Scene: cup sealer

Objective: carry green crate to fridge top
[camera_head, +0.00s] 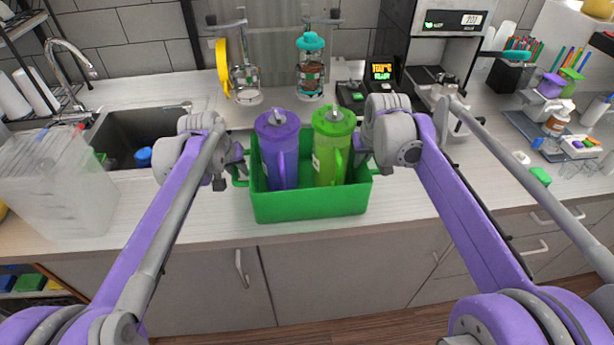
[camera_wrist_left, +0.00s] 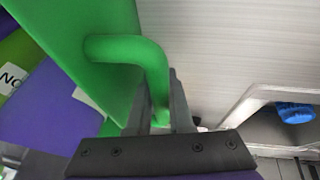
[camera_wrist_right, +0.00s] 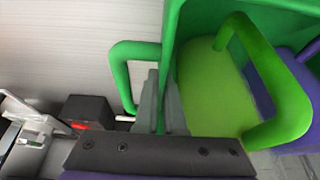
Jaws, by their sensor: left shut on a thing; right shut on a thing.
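The green crate (camera_head: 312,205) is at the front of the counter in the head view, between my two arms. It holds a purple pitcher (camera_head: 281,150) and a light green pitcher (camera_head: 331,150), both upright with lids on. My left gripper (camera_head: 236,165) is shut on the crate's left side handle, and the handle shows between the fingers in the left wrist view (camera_wrist_left: 160,85). I cannot tell whether the crate touches the counter. No fridge top is recognisable.
A sink (camera_head: 130,140) and a translucent stacked container (camera_head: 58,185) are on the left. A blender-like jar (camera_head: 310,70) and a coffee machine (camera_head: 440,60) stand behind. Small cups and bottles crowd the right end. Cabinet doors (camera_head: 340,280) face me below the counter.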

